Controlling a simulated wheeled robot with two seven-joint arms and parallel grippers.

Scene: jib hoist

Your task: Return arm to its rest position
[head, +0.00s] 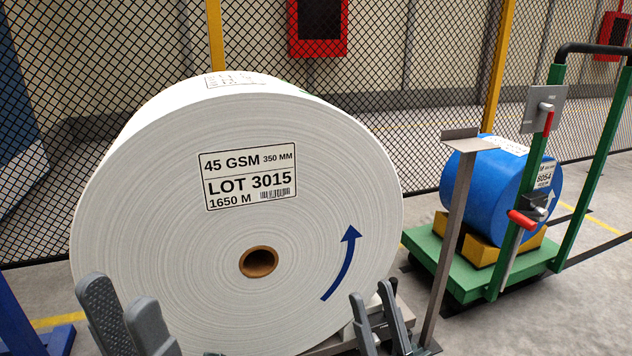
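My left gripper (119,296) is at the bottom left, in front of the lower left face of a large white roll (150,180). Its two grey fingers point up and stand apart, with nothing visible between them. My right gripper (371,296) is at the bottom, in front of the roll's lower right edge. Its fingers are also apart, and I see nothing held. The roll's label reads LOT 3015, 45 GSM. Its brown core (258,262) is open and faces me. Whether either gripper touches the roll is unclear. Most of both arms is out of frame.
A grey metal post (452,225) with a flat top plate stands right of the roll. Behind it, a green cart (462,275) carries a blue roll (483,190) on yellow blocks. A mesh fence (400,90) runs across the back. Bare floor shows at lower right.

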